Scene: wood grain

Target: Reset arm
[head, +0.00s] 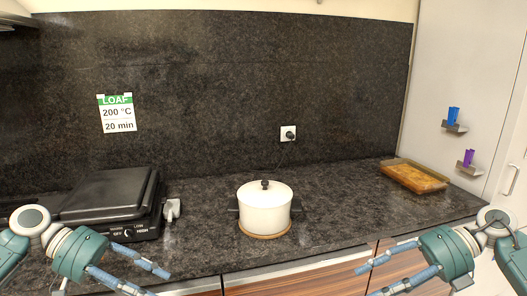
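My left gripper (159,284) is at the lower left in the head view, in front of the counter. Its two blue fingers are spread apart with nothing between them. My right gripper (362,283) is at the lower right. Its fingers are also spread and empty. Both grippers are apart from the objects on the counter, and their lower fingers reach close to the bottom picture edge.
A white lidded pot (265,209) stands on a wooden trivet (265,235) mid-counter (200,262). A black grill (105,198) is at left. A tray (414,176) with brown contents is at back right. Small wall shelves (466,169) hold blue and purple items.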

